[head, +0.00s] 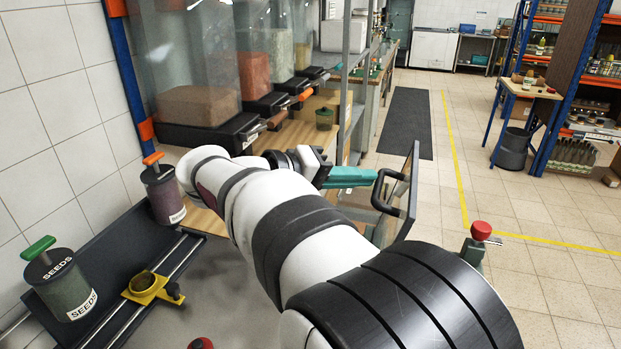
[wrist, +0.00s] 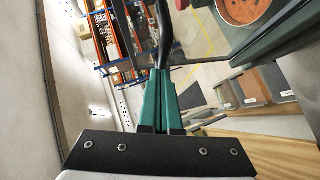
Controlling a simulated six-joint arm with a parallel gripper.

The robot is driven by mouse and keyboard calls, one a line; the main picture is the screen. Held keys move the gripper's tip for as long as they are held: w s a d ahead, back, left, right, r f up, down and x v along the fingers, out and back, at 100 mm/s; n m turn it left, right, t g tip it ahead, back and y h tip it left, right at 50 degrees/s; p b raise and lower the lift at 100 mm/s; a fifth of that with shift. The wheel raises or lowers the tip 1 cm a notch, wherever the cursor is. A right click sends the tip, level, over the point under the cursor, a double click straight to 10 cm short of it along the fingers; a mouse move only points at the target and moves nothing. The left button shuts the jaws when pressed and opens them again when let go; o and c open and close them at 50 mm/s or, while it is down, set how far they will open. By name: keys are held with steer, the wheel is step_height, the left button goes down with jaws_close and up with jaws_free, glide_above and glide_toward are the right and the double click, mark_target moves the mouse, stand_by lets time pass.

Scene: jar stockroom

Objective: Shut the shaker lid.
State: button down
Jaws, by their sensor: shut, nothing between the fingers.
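The lid (head: 408,205), a clear panel in a dark frame, stands raised and steeply tilted right of my arm in the head view. A black bow handle (head: 379,192) sticks out from its left face. My gripper (head: 370,175) has teal fingers and is shut and empty, with its tips close beside the handle. In the wrist view the shut fingers (wrist: 160,78) point at the black handle (wrist: 164,30), just beyond the tips. I cannot tell whether they touch. My arm hides the lid's lower edge and most of the shaker body.
A jar with a green handle (head: 68,285) and a jar with an orange handle (head: 164,194) stand at the left, by a yellow holder (head: 145,288) on rails. Grain bins (head: 198,105) line the back wall. A red knob (head: 481,230) is at the right. Floor beyond is open.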

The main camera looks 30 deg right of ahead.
mark_target(408, 187)
steer(key=s+d+m+y, duration=0.1)
steer(key=s+d, duration=0.2)
steer(key=s+d+m+t+y, duration=0.1)
steer(key=s+d+y, duration=0.1)
steer(key=shift+s+d+f, duration=0.15)
steer(key=shift+s+d, duration=0.25)
steer(key=s+d+f+m+t+y, duration=0.1)
steer(key=s+d+f, duration=0.3)
steer(key=s+d, duration=0.1)
steer(key=shift+s+d, duration=0.15)
steer(key=shift+d, duration=0.05)
